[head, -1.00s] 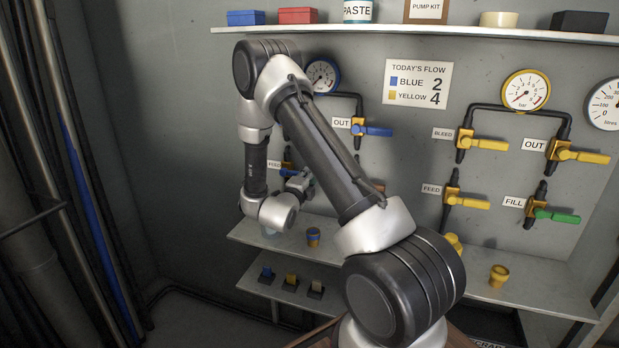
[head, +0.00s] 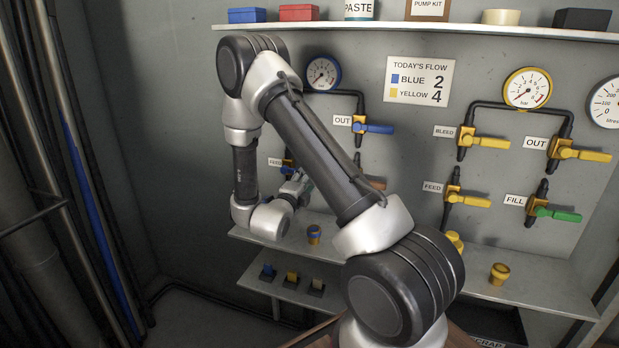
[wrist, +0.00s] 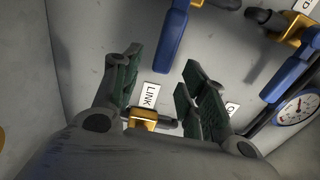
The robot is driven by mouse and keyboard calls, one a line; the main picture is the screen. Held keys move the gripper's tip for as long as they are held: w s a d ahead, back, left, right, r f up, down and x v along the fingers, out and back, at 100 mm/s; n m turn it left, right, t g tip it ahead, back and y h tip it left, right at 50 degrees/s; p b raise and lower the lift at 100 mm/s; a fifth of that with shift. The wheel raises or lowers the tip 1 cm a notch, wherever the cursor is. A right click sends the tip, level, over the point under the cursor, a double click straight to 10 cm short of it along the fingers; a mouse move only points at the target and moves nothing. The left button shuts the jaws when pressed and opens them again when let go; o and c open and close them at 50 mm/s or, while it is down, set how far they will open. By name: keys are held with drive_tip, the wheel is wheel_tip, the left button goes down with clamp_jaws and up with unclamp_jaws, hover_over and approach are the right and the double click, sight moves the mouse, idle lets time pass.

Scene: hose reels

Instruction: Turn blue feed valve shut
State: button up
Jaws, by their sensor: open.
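The blue feed valve is partly hidden by my arm in the head view, beside its FEED label (head: 276,162). In the wrist view, the blue lever (wrist: 172,40) that appears to be its own hangs from a gold body cut by the top edge; its label is out of view. My gripper (wrist: 162,63) is open and empty, one finger to each side of that lever's lower end. I cannot tell how deep the lever sits between the fingers. In the head view my gripper (head: 298,186) is just below the valve.
Another blue lever (wrist: 288,78), whose label ends in D, is to the right. The blue OUT lever (head: 374,129) is up and right; a shelf (head: 340,238) lies under my gripper.

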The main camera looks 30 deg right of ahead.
drive_tip(key=v, duration=0.7)
idle(0.3)
